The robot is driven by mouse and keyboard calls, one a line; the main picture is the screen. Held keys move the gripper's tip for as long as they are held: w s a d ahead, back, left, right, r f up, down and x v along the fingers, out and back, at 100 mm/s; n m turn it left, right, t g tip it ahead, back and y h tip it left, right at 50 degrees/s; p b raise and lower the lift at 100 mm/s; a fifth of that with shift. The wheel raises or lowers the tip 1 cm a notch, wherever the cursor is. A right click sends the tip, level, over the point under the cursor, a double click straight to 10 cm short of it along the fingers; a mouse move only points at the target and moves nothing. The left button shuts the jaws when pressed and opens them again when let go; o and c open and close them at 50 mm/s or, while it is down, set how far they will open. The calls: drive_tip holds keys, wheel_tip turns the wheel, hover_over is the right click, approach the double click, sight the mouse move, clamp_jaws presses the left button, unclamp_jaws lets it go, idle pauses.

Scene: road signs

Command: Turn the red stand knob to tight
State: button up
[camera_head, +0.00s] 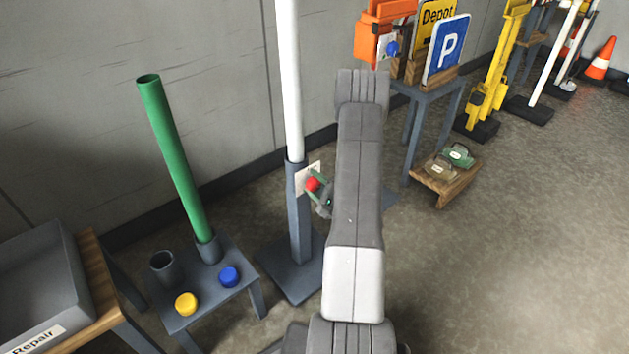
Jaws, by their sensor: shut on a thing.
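The red knob (312,184) sits on the side of the grey stand (299,225), by a pale label plate (301,180) whose marks are too small to read. A white pole (289,80) stands upright in the stand's sleeve. My gripper (314,186) reaches the knob from the right, with its green fingers shut on the red knob. My grey arm hides part of the gripper and the floor behind it. Which way the knob is turned cannot be told.
A low grey table (212,300) at left holds a green post (175,160), an empty cup (162,266), a yellow cap (186,304) and a blue cap (229,277). A sign table (452,90) stands behind my arm.

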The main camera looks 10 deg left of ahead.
drive_tip(key=m+p, duration=0.1)
drive_tip(key=m, duration=0.3)
drive_tip(key=shift+m+p, duration=0.4)
drive_tip(key=m+p, duration=0.1)
drive_tip(key=m, duration=0.2)
drive_tip(key=shift+m+p, duration=0.3)
drive_tip(key=shift+p, duration=0.1)
drive_tip(key=m+p, duration=0.2)
drive_tip(key=p, duration=0.1)
drive_tip(key=shift+s+r+m, duration=0.1)
drive_tip(key=shift+r+m, duration=0.05)
drive_tip(key=shift+m, duration=0.25)
drive_tip(key=m+p, duration=0.1)
drive_tip(key=p, duration=0.1)
drive_tip(key=shift+p, duration=0.3)
drive_tip(key=shift+f, duration=0.3)
drive_tip(key=o, duration=1)
drive_tip(key=p+v, duration=0.1)
drive_tip(key=v, duration=1.2)
drive_tip(key=shift+s+d, duration=0.25)
